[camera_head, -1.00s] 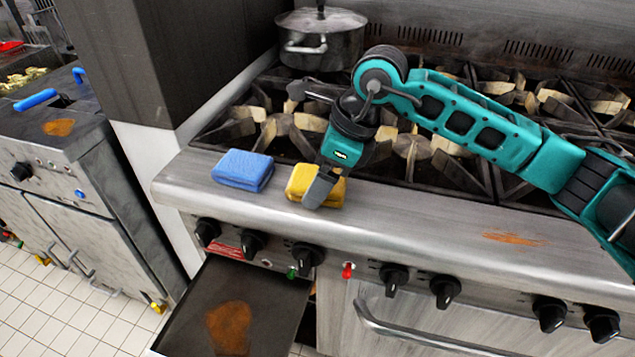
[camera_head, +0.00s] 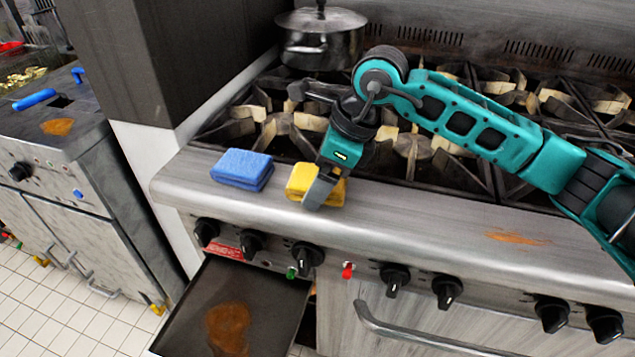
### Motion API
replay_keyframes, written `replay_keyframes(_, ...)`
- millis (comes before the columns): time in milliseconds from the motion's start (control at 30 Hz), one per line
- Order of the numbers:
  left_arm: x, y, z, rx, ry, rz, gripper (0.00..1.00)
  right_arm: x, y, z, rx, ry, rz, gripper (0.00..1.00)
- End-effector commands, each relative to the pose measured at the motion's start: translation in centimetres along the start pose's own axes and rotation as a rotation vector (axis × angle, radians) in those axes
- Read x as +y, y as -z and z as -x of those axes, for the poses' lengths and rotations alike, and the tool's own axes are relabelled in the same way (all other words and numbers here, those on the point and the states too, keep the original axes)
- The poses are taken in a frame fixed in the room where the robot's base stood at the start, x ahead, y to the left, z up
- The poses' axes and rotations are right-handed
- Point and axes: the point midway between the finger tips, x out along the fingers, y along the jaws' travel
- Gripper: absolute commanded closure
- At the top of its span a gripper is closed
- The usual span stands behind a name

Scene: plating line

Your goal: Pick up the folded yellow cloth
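The folded yellow cloth (camera_head: 301,182) lies on the steel front ledge of the stove, just right of a folded blue cloth. My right gripper (camera_head: 318,192), on the teal arm coming in from the right, is down at the yellow cloth and covers part of its middle and right side. A finger shows in front of the cloth; the other finger is hidden, so I cannot tell whether the gripper is closed on it. The cloth appears to rest on the ledge. My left gripper is not in view.
The blue cloth (camera_head: 242,169) sits close to the left. Burner grates (camera_head: 430,150) lie behind, with a lidded steel pot (camera_head: 322,40) at the back left. Black knobs (camera_head: 394,279) line the stove front. An open drawer or tray (camera_head: 270,315) juts out below.

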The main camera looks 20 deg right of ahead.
Motion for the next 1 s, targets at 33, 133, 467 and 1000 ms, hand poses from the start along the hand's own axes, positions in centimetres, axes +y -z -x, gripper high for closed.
replay_keyframes(33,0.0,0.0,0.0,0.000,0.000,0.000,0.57,0.0,0.0,0.0,0.000,0.000,0.000,0.15)
replay_keyframes(133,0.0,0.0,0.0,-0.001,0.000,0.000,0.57,0.0,0.0,0.0,0.000,0.000,0.000,0.21)
replay_keyframes(467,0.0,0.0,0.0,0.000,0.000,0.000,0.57,0.0,0.0,0.0,0.000,0.000,0.000,0.52)
replay_keyframes(1000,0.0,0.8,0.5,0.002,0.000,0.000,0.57,-0.1,-0.7,1.5,-0.004,0.003,0.001,0.54)
